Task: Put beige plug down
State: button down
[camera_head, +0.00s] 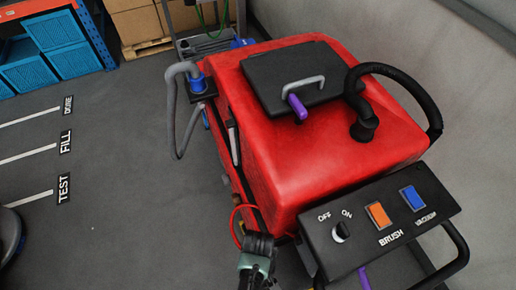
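My gripper (258,246) is at the bottom middle of the head view, beside the lower left side of the red scrubber machine (330,160). Only part of it shows, from above and behind, and I cannot tell whether its fingers are open or shut. No beige plug can be made out; the area beyond and under my gripper is hidden. A thin red cable (234,219) loops just above and left of my gripper, close to the machine's side. I cannot tell whether it touches the gripper.
The control panel (379,221), with a knob and two switches, is right of my gripper. A grey hose (170,110) hangs at the machine's left. Clear floor lies left, with TEST, FILL and DONE markings. Blue crates (62,50) and cardboard boxes (138,22) stand at the back.

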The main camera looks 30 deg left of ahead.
jog(key=shift+f, duration=0.2)
jog(key=c, duration=0.6)
grip_release()
jog(key=shift+c, duration=0.2)
notch_tip(320, 180, up, 12)
jog(key=shift+r, duration=0.2)
